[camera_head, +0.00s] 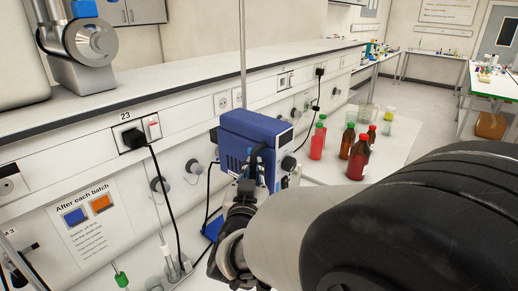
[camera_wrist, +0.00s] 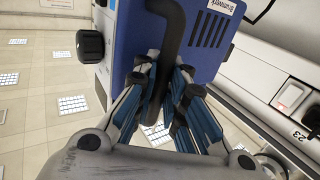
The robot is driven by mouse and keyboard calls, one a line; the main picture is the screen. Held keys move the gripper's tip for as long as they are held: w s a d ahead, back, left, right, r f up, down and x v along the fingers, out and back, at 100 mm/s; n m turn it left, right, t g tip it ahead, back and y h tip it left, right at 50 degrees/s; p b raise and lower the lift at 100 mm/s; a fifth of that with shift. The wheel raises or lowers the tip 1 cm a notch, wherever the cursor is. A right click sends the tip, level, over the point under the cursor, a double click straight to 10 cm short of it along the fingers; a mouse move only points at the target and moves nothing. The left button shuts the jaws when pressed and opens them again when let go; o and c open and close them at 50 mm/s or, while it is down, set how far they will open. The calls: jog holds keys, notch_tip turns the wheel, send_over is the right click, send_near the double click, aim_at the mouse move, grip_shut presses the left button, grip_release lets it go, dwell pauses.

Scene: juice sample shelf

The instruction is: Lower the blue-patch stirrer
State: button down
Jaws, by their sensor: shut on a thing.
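The stirrer (camera_head: 245,140) is a blue box-shaped motor head on a thin upright metal rod (camera_head: 242,50), in the middle of the head view. In the wrist view its blue housing (camera_wrist: 135,30) fills the upper middle, with a black knob (camera_wrist: 90,46) and a black curved handle (camera_wrist: 176,30). My gripper (camera_wrist: 165,80) is shut on the black handle, its blue-padded fingers on both sides. In the head view my gripper (camera_head: 254,168) is at the front of the housing and partly hidden by my arm. The stirrer's lower end is hidden there.
Brown and red bottles (camera_head: 359,158) with red and green caps stand on a white table (camera_head: 400,150) at right. A sign (camera_head: 87,217) with blue and orange patches hangs on the wall panel. Black cables (camera_head: 165,190) run below the sockets, beside the stirrer.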

jog(key=shift+s+f+b, duration=0.1)
jog(key=shift+f+b, duration=0.35)
jog(key=shift+f, duration=0.6)
jog(key=c, duration=1.9)
grip_release()
jog(key=shift+r, duration=0.15)
jog(key=shift+s, duration=0.1)
jog(key=s, duration=0.8)
jog(key=s+a, duration=0.1)
jog(key=s, duration=0.2)
jog(key=shift+s+r, duration=0.1)
jog(key=shift+s, duration=0.3)
jog(key=shift+w, duration=0.1)
